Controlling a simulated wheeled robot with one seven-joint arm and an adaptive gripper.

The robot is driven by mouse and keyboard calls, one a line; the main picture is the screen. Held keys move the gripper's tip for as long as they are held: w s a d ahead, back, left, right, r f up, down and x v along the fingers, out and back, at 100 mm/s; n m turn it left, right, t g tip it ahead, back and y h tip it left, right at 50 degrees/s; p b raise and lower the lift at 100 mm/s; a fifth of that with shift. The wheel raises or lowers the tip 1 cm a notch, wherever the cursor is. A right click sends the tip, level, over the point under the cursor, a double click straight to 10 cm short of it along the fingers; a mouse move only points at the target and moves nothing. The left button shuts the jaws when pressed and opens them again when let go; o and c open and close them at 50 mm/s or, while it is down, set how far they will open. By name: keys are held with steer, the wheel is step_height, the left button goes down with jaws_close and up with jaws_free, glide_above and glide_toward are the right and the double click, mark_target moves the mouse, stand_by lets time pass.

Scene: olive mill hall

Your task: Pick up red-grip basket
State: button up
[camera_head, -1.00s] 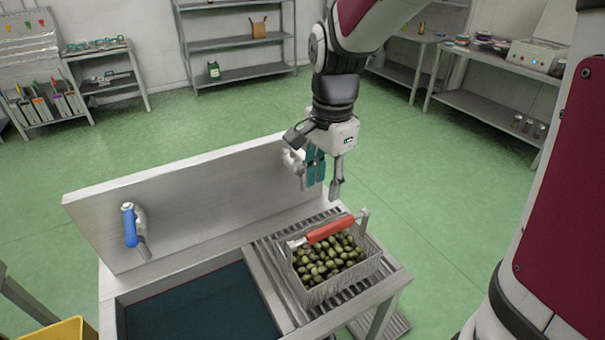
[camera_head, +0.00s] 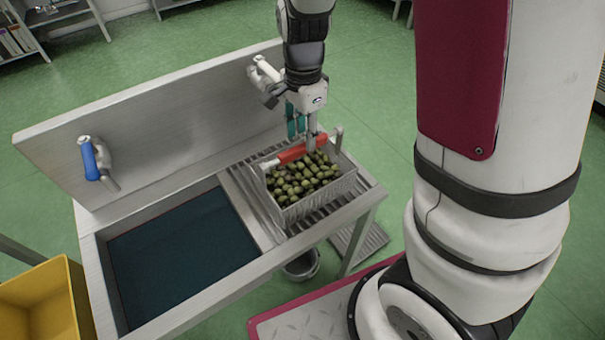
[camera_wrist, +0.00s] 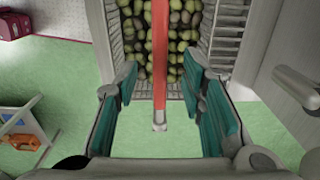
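The red-grip basket (camera_head: 333,196) is a pale wire basket full of green and dark olives, standing on the slatted drainboard right of the sink. Its red grip (camera_head: 302,150) spans the top and also shows in the wrist view (camera_wrist: 160,45). My gripper (camera_head: 303,138) is just above the grip, pointing down. In the wrist view, the teal-padded fingers of my gripper (camera_wrist: 165,100) are spread, one on each side of the grip line, with gaps on both sides. The exact height of the fingertips relative to the grip is hard to tell.
The sink basin (camera_head: 185,250) lies left of the basket. A tall backsplash (camera_head: 160,125) with a blue-handled tap (camera_head: 92,160) stands behind; a second tap (camera_head: 262,72) is close to my gripper. A yellow crate (camera_head: 42,300) is at lower left, a bucket (camera_head: 301,265) below the drainboard.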

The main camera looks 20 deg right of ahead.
mark_target(303, 144)
step_height(303, 144, down, 4)
steer(key=shift+f, duration=0.15)
steer(key=shift+c, duration=0.3)
jaws_close()
